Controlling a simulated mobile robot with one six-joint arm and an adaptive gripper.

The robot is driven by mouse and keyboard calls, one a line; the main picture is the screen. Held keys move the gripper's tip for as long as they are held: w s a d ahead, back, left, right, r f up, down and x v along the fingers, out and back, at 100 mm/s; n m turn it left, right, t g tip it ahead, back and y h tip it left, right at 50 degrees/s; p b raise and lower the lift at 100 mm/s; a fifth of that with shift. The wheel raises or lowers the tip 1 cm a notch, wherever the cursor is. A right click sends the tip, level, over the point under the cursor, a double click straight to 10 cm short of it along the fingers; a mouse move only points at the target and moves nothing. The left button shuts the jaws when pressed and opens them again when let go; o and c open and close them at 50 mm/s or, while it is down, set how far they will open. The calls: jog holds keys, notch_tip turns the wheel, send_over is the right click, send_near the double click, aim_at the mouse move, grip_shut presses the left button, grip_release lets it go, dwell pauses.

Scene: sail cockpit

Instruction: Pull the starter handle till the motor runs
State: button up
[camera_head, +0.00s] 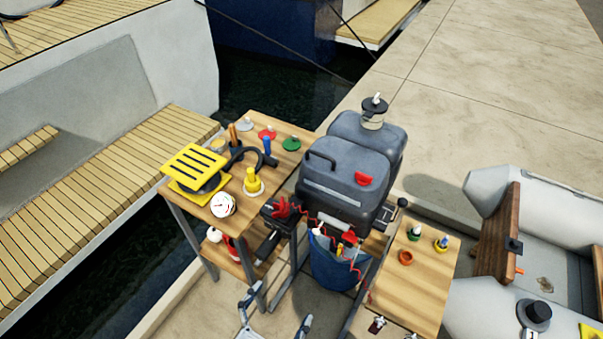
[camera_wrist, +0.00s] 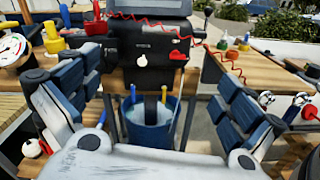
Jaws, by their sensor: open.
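The outboard motor has a dark grey cowl (camera_head: 340,187) and stands between two wooden tables in the head view. In the wrist view, its black front face (camera_wrist: 150,42) is ahead of my gripper. A small white handle-like piece (camera_wrist: 140,60) and a red knob (camera_wrist: 178,56) show on that face. I cannot tell for certain which is the starter handle. My gripper (camera_head: 277,312) is open and empty at the bottom of the head view, on the near side of the motor and apart from it. Its two fingers stand wide apart in the wrist view.
A blue bucket (camera_head: 330,272) with tools hangs or stands below the motor's front. A red coiled cord (camera_wrist: 150,18) crosses the motor. A grey dinghy (camera_head: 490,190) lies right.

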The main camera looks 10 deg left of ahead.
jog(key=w+d+r+m+g+h, duration=0.3)
jog(key=d+r+m+g+h, duration=0.1)
jog(key=d+r+m+g, duration=1.15)
jog(key=s+d+r+m+t+y, duration=0.1)
jog(key=s+d+r+m+y, duration=0.1)
jog(key=d+r+m+y, duration=0.2)
jog(key=s+d+r+m+t+y, duration=0.2)
jog(key=r+m+y, duration=0.4)
jog(key=r+m, duration=0.3)
jog(key=shift+s+d+r+m, duration=0.2)
jog(key=shift+s+d+m, duration=0.4)
jog(key=shift+d, duration=0.5)
jog(key=shift+w, duration=0.15)
